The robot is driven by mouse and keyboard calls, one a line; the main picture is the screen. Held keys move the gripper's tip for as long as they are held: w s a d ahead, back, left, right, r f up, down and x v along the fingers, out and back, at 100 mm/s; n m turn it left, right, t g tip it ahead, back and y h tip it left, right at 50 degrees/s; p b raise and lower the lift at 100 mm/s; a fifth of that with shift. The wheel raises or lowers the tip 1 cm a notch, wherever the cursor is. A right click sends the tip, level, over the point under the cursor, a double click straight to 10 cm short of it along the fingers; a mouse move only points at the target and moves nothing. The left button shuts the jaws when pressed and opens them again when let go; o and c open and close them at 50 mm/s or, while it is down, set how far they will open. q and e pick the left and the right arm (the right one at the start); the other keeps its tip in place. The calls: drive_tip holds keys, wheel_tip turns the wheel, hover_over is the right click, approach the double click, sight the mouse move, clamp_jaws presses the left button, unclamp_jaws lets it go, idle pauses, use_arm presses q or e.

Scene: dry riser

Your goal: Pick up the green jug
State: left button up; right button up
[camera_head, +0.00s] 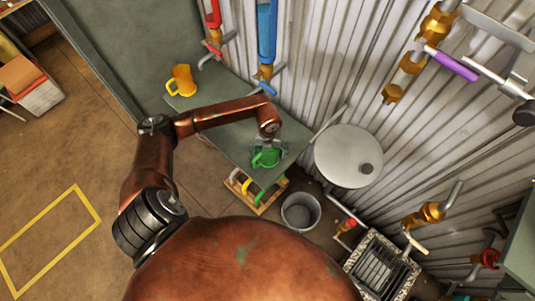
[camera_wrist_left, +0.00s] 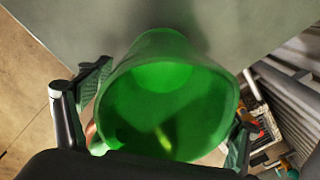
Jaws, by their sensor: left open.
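The green jug (camera_head: 266,159) stands near the right end of the grey-green table (camera_head: 228,140) in the head view. My left gripper (camera_head: 269,144) is over it, coming down from above, and partly hides it. In the left wrist view, the jug (camera_wrist_left: 168,98) fills the middle with its open mouth facing the camera. The fingers of my left gripper (camera_wrist_left: 168,104) are open, one on each side of the jug. I cannot tell whether either finger touches it. My right gripper is not in view.
A yellow jug (camera_head: 181,80) stands farther left on the table. A wooden crate (camera_head: 257,194) and a grey bucket (camera_head: 300,211) are below the table's front edge. A round pale-grey top (camera_head: 346,156) is to the right. Pipes with valves line the corrugated wall behind.

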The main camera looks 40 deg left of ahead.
use_arm(q)
drive_tip(key=shift+f, duration=0.1)
drive_tip(key=shift+c, duration=0.4)
drive_tip(key=c, duration=1.2)
